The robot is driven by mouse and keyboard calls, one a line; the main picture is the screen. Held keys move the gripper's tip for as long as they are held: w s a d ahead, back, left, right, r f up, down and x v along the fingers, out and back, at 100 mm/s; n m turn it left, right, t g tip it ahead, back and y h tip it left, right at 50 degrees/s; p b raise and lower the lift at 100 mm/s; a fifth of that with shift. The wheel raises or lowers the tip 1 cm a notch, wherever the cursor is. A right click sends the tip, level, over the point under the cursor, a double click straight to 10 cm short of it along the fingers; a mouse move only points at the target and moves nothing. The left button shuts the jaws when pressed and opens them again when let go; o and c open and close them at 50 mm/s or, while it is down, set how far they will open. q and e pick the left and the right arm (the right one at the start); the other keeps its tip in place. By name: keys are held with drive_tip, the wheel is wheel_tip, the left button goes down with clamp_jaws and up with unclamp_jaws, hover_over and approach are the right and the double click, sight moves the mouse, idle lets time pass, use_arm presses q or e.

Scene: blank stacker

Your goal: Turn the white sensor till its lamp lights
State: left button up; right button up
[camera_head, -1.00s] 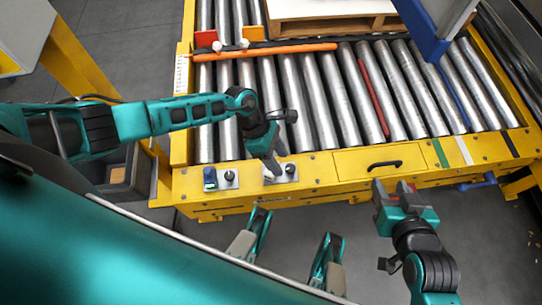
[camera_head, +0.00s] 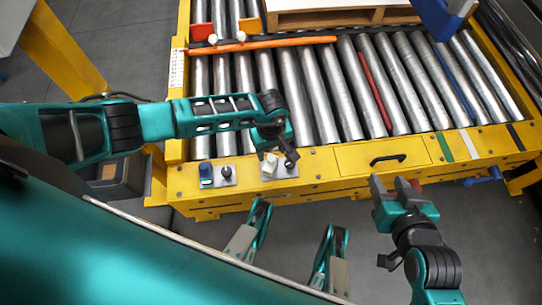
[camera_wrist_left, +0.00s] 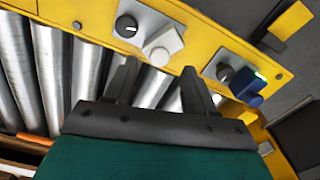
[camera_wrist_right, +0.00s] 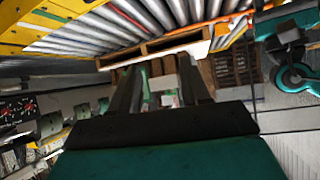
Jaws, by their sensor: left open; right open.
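The white sensor (camera_head: 269,166) sits on a small metal plate on the yellow front rail of the conveyor, beside a black knob (camera_head: 289,163). In the left wrist view the white sensor (camera_wrist_left: 163,47) stands just beyond the fingertips, between them and apart from them. I cannot make out a lit lamp on it. My left gripper (camera_wrist_left: 157,75) is open and empty, over the rail's inner edge; the head view shows it (camera_head: 279,147) just behind the sensor. My right gripper (camera_head: 396,184) is open and empty in front of the rail, well to the right.
A blue sensor (camera_head: 206,174) with its own black knob (camera_head: 226,172) is left of the white one. Steel rollers (camera_head: 320,95) lie behind the rail, with an orange bar (camera_head: 262,44) across them and a pallet (camera_head: 340,16) behind. A drawer handle (camera_head: 387,159) is right on the rail.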

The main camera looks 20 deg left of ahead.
sight(271, 158)
use_arm(q)
drive_tip(key=shift+f+b, duration=0.55)
drive_tip(key=shift+f, duration=1.25)
clamp_jaws()
